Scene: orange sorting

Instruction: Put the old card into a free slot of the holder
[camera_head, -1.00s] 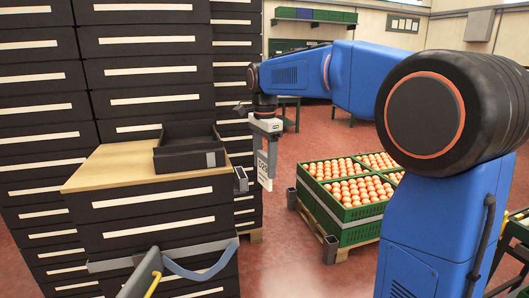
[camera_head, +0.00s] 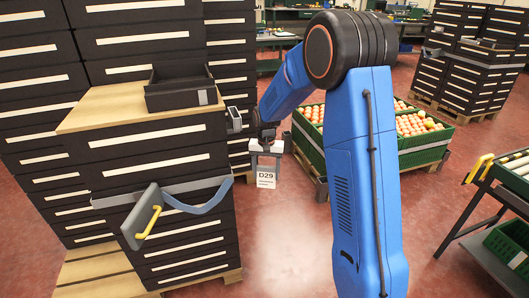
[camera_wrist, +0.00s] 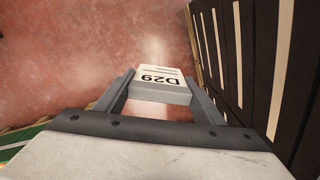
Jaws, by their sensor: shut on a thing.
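The old card (camera_head: 266,178) is white, marked "D29" in black. It hangs upright below my gripper (camera_head: 266,147), beside the right side of the dark drawer cabinet and above the red floor. In the wrist view the card (camera_wrist: 160,76) sits between the two grey fingers of my gripper (camera_wrist: 160,93), which are shut on its grey upper part.
The drawer cabinet (camera_head: 160,150) carries an open black tray (camera_head: 180,94) on its wooden top. A blue-grey strap (camera_head: 200,203) and a yellow-handled panel (camera_head: 145,217) stick out in front. Green crates of oranges (camera_head: 425,140) stand behind my arm. A roller table (camera_head: 505,170) is at right.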

